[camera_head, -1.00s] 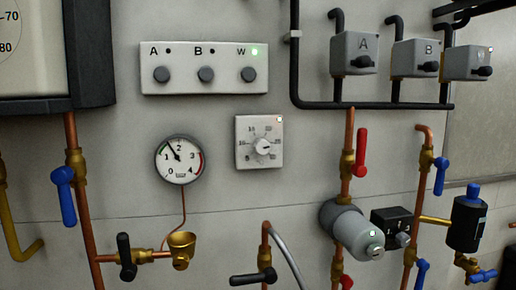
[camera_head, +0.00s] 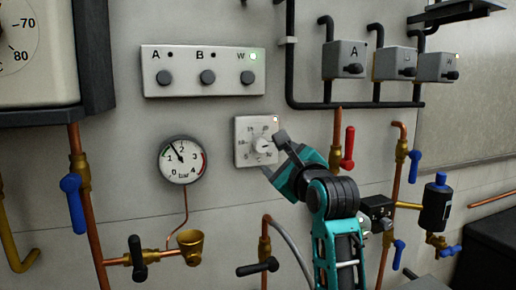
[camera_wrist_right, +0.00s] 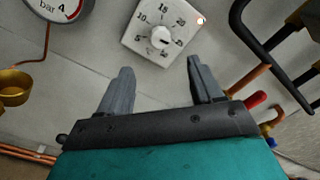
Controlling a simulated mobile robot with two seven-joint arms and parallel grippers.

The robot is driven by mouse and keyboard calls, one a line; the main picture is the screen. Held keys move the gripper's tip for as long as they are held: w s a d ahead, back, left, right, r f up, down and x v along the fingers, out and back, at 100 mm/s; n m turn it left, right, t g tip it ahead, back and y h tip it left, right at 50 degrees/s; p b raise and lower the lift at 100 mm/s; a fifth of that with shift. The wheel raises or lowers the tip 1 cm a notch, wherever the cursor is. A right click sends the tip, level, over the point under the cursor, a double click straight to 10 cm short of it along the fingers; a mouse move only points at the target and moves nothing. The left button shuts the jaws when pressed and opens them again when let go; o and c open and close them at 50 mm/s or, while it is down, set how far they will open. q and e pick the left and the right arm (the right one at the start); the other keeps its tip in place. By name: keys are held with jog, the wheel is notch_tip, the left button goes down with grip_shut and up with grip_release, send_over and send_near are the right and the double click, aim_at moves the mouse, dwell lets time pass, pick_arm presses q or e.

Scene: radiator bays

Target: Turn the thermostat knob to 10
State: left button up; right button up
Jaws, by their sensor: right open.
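The thermostat panel (camera_head: 243,156) is a pale square plate on the wall with a ring of numbers and a small lit lamp at its upper right corner. Its white round knob (camera_head: 264,145) is in the middle; in the right wrist view the knob (camera_wrist_right: 160,37) is ahead of the fingers, with the 10 to its upper left. The exact pointer direction is hard to read. My right gripper (camera_head: 276,156) is open, in front of the panel's right side, partly covering it. In the right wrist view its fingers (camera_wrist_right: 160,66) are spread, empty, and apart from the knob. My left gripper is not seen.
A button box (camera_head: 204,72) is above the panel and a pressure gauge (camera_head: 182,160) to its left. A red lever (camera_head: 348,148) on a copper pipe stands close right of my right gripper. A black-handled valve (camera_head: 257,267) and grey hose are below.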

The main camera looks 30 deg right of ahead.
aim_at(262, 147)
jog(key=p+x, duration=0.1)
jog(key=x, duration=1.1)
jog(key=shift+w+d, duration=0.15)
jog(key=shift+w, duration=0.15)
jog(key=shift+f, duration=0.1)
jog(key=c, duration=1.1)
